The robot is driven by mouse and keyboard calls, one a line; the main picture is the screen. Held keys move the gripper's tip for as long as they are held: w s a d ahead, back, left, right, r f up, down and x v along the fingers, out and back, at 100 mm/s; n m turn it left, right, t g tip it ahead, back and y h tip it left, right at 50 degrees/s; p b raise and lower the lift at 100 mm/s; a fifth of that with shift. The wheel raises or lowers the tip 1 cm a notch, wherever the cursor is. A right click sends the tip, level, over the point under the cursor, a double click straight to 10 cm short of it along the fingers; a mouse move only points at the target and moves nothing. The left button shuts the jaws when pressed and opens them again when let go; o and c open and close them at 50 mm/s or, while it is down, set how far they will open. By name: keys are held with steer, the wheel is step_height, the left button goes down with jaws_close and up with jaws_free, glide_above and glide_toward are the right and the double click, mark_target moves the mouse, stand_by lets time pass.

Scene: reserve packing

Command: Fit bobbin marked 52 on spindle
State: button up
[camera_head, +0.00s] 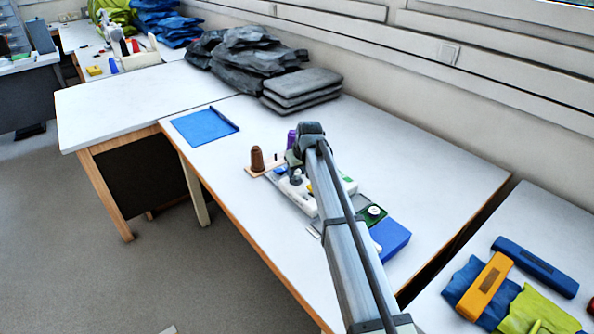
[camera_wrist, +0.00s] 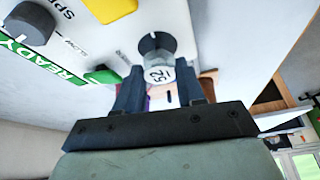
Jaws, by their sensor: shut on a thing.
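In the head view, my gripper (camera_head: 306,150) is at the far side of the white machine (camera_head: 301,195). A purple bobbin-like shape (camera_head: 291,137) shows just left of it; I cannot tell whether it is the held one. I cannot clearly make out the spindle.
A blue mat (camera_head: 204,127) lies at the left, and grey folded bags (camera_head: 302,88) at the back.

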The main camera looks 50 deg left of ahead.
steer(key=shift+f, duration=1)
stand_by(1.2)
steer(key=o, duration=1.1)
steer(key=shift+o, duration=0.4)
steer(key=o, duration=0.3)
steer(key=shift+r, duration=0.15)
steer(key=shift+r, duration=3.75)
